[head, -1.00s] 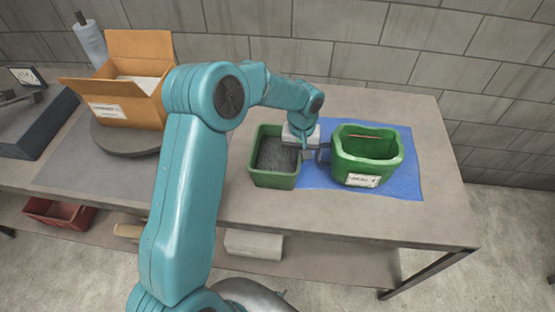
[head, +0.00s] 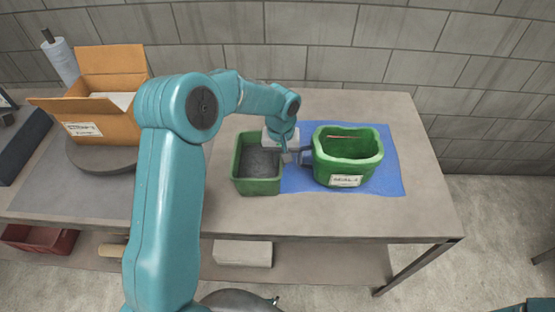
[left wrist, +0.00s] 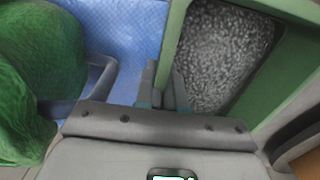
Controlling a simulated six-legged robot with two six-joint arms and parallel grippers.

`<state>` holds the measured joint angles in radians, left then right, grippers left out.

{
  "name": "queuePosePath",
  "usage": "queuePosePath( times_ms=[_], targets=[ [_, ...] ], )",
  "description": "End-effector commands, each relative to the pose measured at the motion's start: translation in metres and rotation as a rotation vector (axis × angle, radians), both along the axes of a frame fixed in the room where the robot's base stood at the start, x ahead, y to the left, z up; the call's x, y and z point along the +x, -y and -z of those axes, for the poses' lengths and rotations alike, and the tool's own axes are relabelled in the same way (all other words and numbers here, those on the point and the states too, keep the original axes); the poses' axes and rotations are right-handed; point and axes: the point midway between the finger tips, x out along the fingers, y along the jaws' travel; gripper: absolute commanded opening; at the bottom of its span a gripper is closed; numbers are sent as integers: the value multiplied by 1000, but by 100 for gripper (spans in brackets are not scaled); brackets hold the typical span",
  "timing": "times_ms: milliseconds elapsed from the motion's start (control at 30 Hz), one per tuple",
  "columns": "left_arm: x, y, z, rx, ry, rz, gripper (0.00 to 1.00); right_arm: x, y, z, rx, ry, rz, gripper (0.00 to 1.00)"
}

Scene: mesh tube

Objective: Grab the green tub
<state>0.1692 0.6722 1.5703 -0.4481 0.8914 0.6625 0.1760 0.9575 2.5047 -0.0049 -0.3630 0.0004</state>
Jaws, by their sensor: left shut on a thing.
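The green tub (head: 235,172) is rectangular, with a speckled grey inside, and stands upright on the bench at the left edge of a blue sheet. My left gripper (head: 287,157) is at its right wall. In the left wrist view my left gripper (left wrist: 163,88) has one finger on each side of the tub's green wall and is shut on it. The tub's speckled inside (left wrist: 222,55) shows to the right of the fingers. My right gripper is not in view.
A green bin (head: 346,165) with a white label and grey side handle stands close right of my gripper on the blue sheet (head: 388,160). An open cardboard box (head: 100,125) is at left on a round turntable. The bench's right end (head: 425,190) is clear.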

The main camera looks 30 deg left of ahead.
Motion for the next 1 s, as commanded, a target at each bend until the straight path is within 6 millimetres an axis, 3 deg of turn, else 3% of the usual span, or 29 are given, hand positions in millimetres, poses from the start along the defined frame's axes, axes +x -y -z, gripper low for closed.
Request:
queuePosePath(
  times_ms=[267, 1000],
  targets=[
    [1, 0, -26, 1, 6, 1, 0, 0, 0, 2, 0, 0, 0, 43],
    [1, -1, -137, 2, 7, 1, 0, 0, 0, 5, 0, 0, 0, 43]
  ],
)
